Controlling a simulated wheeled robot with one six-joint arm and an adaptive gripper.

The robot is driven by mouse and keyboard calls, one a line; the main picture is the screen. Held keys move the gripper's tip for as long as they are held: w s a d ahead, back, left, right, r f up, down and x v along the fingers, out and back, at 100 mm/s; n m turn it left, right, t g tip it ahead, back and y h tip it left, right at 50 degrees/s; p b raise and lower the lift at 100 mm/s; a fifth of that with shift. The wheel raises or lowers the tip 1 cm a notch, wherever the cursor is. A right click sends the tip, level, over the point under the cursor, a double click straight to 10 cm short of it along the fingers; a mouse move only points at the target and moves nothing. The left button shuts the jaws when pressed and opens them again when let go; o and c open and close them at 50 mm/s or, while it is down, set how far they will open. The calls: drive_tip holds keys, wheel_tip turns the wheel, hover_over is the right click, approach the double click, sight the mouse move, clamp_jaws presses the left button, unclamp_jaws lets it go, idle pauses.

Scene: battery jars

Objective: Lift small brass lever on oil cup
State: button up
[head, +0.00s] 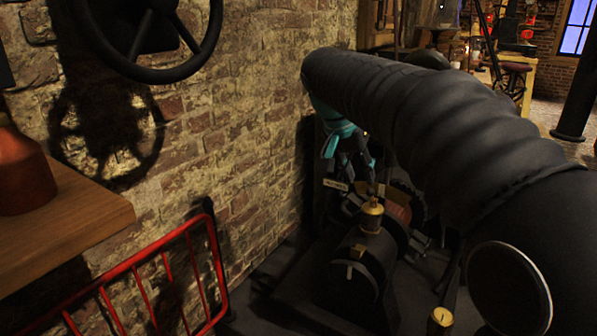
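A small brass oil cup (371,217) stands upright on top of a dark cylindrical machine (352,262) near the middle of the head view. A small brass piece shows at its top, but it is too small to tell how the lever sits. My gripper (362,172) is behind and above the cup, dark-fingered below a teal section, and appears apart from it. The gripper is small and in shadow, so its opening is unclear. A second brass cup or cap (440,318) shows at the bottom edge.
My black-sleeved arm covers much of the right side. A brick wall (225,130) runs along the left. A red rail (165,265), a wooden shelf (70,215) with a copper-coloured vessel (22,175), and a black handwheel (150,75) are on the left.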

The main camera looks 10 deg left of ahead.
drive_tip(key=v, duration=0.5)
drive_tip(key=s+a+f+n+h+p, duration=0.1)
drive_tip(key=s+a+n+h+p, duration=0.1)
drive_tip(key=s+a+n, duration=0.5)
drive_tip(key=shift+s+a+f+n+g+h+p, duration=0.35)
drive_tip(key=shift+a+n+p, duration=0.25)
drive_tip(key=shift+a+n, duration=0.55)
